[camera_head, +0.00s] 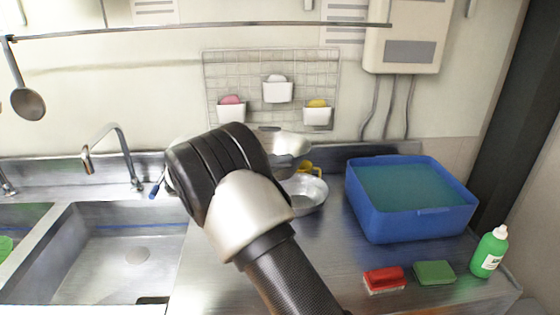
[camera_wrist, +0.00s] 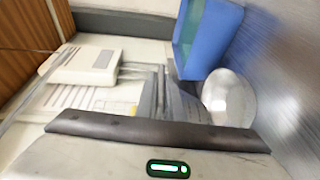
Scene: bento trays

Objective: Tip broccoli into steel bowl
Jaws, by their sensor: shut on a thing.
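A steel bowl (camera_head: 308,193) stands on the counter left of the blue basin, partly covered by my arm. A round, pale shiny shape in the wrist view (camera_wrist: 228,98) appears to be this bowl. A second shiny metal dish (camera_head: 288,143) shows above and behind my black wrist, apparently raised and tilted. My gripper is hidden behind my wrist in the head view. In the wrist view its grey fingers (camera_wrist: 165,95) are close together; the dish's grip point is not clear. I see no broccoli in either view.
The blue basin (camera_head: 416,225) stands to the right. A sink (camera_head: 120,255) with a faucet (camera_head: 128,155) is at left. A wire rack (camera_head: 248,75) hangs on the wall.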

